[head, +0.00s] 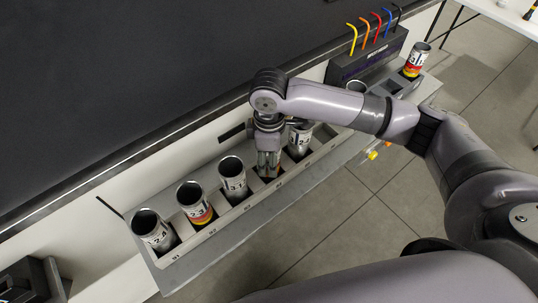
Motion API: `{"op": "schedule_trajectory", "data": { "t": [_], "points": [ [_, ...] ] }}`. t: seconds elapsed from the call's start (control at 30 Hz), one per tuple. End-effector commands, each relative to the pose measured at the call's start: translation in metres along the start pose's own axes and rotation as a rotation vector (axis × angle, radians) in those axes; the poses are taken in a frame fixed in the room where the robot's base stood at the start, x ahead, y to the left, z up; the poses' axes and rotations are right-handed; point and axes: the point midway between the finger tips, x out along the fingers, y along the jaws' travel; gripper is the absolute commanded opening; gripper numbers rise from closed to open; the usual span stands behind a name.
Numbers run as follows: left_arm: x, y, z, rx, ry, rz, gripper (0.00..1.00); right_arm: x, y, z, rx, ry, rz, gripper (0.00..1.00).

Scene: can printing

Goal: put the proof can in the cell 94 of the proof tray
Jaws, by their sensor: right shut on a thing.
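The long grey proof tray (215,240) runs diagonally along the side of the black-topped bench. Its front edge carries small cell numbers, too small to read surely. Silver open-topped cans marked 2.4 (153,232), 2.3 (196,203) and 3.1 (234,180) stand in its left cells. My right gripper (268,165) points down into a cell right of the 3.1 can. It is shut on a can, mostly hidden by the fingers; a little orange shows low down. Another can (299,140) stands just right of the gripper. My left gripper is not in view.
A dark box (368,56) with yellow, orange, red and blue tubes sits at the upper right. A dark device (35,282) is at the lower left. The tiled floor lies in front.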

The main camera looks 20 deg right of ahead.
Motion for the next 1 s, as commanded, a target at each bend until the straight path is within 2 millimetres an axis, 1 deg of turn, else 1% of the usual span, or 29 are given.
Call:
{"op": "schedule_trajectory", "data": {
  "t": [0.33, 0.37, 0.63, 0.9, 1.0],
  "points": [
    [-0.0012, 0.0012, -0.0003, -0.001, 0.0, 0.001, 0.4, 0.0025, -0.0001, -0.0004, 0.0, 0.001, 0.0, 0.36],
    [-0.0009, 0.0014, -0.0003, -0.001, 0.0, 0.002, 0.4, 0.0026, 0.0001, -0.0006, -0.001, 0.002, 0.0, 0.48],
    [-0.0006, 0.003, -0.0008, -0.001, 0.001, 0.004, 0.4, 0.0025, 0.0, -0.0005, -0.001, 0.001, 0.0, 0.66],
    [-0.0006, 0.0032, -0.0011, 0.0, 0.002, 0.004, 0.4, 0.0023, 0.0001, -0.0005, -0.001, 0.001, 0.0, 0.67],
    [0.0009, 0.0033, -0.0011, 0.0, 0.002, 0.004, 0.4, -0.0007, 0.0003, -0.0005, -0.001, 0.002, 0.001, 0.67]
  ]
}}
